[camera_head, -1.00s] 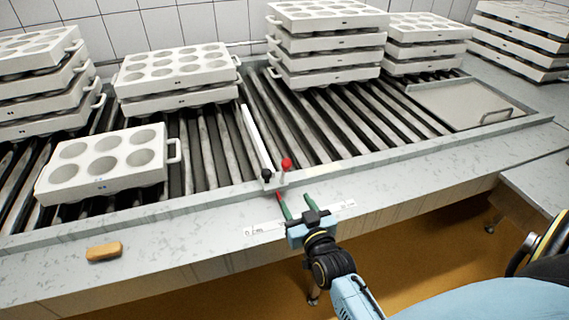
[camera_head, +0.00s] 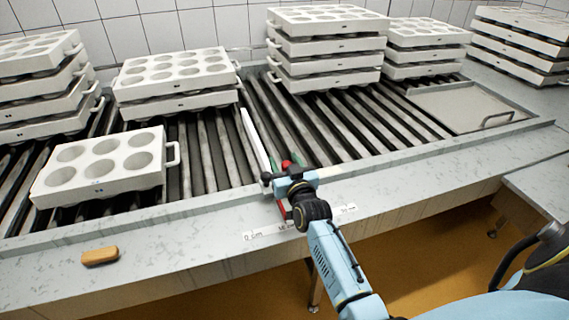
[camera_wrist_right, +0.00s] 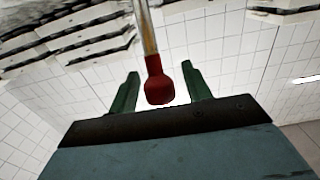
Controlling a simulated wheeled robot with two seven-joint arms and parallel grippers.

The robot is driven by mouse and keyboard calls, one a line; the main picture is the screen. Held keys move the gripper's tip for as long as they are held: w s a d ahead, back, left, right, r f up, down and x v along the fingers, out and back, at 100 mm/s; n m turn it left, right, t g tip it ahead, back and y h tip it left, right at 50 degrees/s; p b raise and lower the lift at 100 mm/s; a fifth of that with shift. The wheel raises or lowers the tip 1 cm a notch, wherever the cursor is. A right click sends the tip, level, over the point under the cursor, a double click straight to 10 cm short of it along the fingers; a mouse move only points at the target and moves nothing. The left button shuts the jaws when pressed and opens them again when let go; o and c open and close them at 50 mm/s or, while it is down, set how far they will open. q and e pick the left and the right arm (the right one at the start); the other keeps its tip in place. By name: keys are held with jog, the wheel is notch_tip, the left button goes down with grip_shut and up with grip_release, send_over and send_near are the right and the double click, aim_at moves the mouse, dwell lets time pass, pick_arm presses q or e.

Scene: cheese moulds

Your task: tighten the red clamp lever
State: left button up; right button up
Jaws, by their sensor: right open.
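The clamp's red-gripped lever (camera_wrist_right: 160,84) shows in the right wrist view as a red knob on a metal rod, lying between my two fingers in the picture. I cannot tell whether it touches either finger. My right gripper (camera_head: 286,160) is open, with green fingers (camera_wrist_right: 124,94) spread apart; it reaches over the clamp at the conveyor's front rail. In the head view a red ball (camera_head: 286,164) shows by the fingers, a black knob (camera_head: 266,177) sits at its left, and a red piece (camera_head: 282,209) shows below the gripper. The gripper hides most of the clamp. My left gripper is out of view.
A white guide bar (camera_head: 254,139) runs back across the rollers from the clamp. A scale strip (camera_head: 256,234) lies on the front ledge, with a tan block (camera_head: 100,256) further left. A white mould (camera_head: 105,165) and mould stacks (camera_head: 325,48) stand on the conveyor.

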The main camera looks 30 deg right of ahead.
jog(key=shift+w, duration=0.25)
jog(key=c, duration=0.7)
grip_shut()
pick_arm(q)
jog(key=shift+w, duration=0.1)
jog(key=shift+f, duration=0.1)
pick_arm(e)
jog(key=shift+s+d, duration=0.1)
